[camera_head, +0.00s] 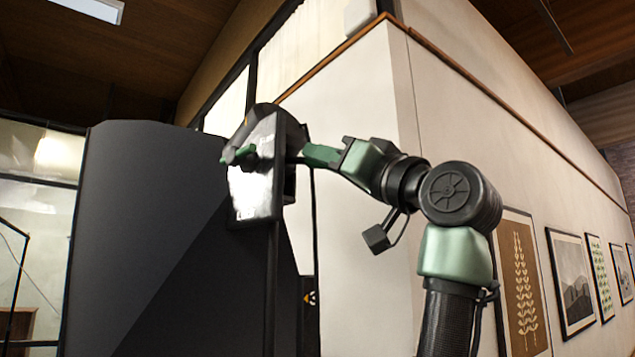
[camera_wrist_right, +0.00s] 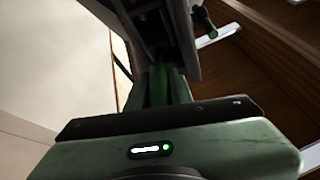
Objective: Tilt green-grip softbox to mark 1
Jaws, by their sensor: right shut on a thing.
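The green-grip softbox (camera_head: 258,185) is in the middle of the head view, a dark housing with a bright, glossy front panel on a thin dark stand. A short green grip (camera_head: 238,155) sticks out on its left side. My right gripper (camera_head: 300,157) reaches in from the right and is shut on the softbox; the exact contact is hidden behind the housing. In the right wrist view, the gripper's fingers (camera_wrist_right: 165,85) meet the dark softbox body (camera_wrist_right: 150,25), with a green grip (camera_wrist_right: 203,20) at upper right. No mark 1 can be made out. My left gripper is not in view.
A large dark panel (camera_head: 150,230) stands left of and behind the softbox. A pale wall corner (camera_head: 400,80) rises behind my right arm, with framed pictures (camera_head: 570,275) along the right wall. A window (camera_head: 40,170) is at far left.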

